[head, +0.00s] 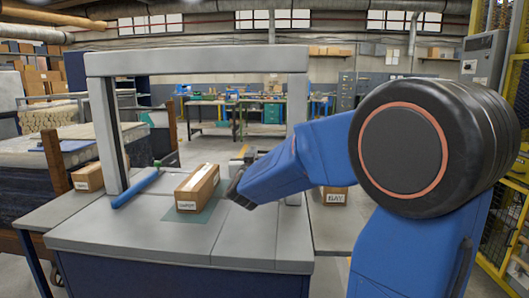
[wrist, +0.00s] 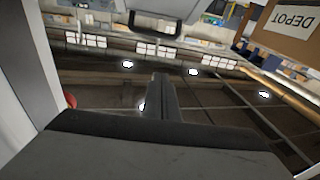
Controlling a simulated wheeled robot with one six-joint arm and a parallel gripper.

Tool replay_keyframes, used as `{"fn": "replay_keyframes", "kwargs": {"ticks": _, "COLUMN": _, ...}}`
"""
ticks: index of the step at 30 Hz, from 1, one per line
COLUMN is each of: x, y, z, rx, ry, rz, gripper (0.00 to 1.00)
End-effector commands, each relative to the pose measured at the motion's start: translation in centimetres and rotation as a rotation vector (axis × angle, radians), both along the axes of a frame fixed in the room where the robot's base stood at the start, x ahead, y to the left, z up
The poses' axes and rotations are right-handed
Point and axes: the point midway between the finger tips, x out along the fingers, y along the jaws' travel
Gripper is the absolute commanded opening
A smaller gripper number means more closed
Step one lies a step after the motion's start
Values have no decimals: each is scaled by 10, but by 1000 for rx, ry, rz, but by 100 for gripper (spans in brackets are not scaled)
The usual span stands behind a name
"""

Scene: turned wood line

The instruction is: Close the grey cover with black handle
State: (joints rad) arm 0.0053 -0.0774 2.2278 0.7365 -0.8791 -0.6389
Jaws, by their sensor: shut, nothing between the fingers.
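A pale grey part (wrist: 175,6) with a black loop handle (wrist: 150,22) shows at the top middle of the wrist view; it looks like the grey cover. In the head view I cannot pick out the black handle, and I cannot tell how far open the cover stands. My gripper (head: 236,191) is low over the grey bench top, just right of the cardboard box. It shows in the wrist view as dark fingers (wrist: 160,100), shut and empty. It appears apart from the handle.
A grey arch (head: 200,61) spans the grey bench (head: 200,240). A labelled cardboard box (head: 199,182) stands on a greenish mat (head: 205,215), with a blue bar (head: 136,188) to its left. Other boxes stand left (head: 88,177) and right (head: 334,196) on side surfaces. The front bench top is clear.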

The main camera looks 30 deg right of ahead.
Motion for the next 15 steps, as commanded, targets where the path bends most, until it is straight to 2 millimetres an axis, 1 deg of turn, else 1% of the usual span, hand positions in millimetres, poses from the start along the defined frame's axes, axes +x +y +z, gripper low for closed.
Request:
{"fn": "replay_keyframes", "kwargs": {"ticks": 2, "x": -8, "y": -4, "z": -3, "rx": 10, "ry": -16, "rz": -28, "gripper": 0}}
{"fn": "replay_keyframes", "kwargs": {"ticks": 5, "x": -9, "y": -8, "z": -4, "rx": 16, "ry": -23, "rz": -43, "gripper": 0}}
{"fn": "replay_keyframes", "kwargs": {"ticks": 8, "x": -2, "y": -13, "z": -3, "rx": 15, "ry": -24, "rz": -44, "gripper": 0}}
{"fn": "replay_keyframes", "kwargs": {"ticks": 11, "x": 9, "y": -21, "z": -1, "rx": 14, "ry": -24, "rz": -44, "gripper": 0}}
{"fn": "replay_keyframes", "kwargs": {"ticks": 15, "x": 30, "y": -35, "z": 3, "rx": 13, "ry": -23, "rz": -43, "gripper": 0}}
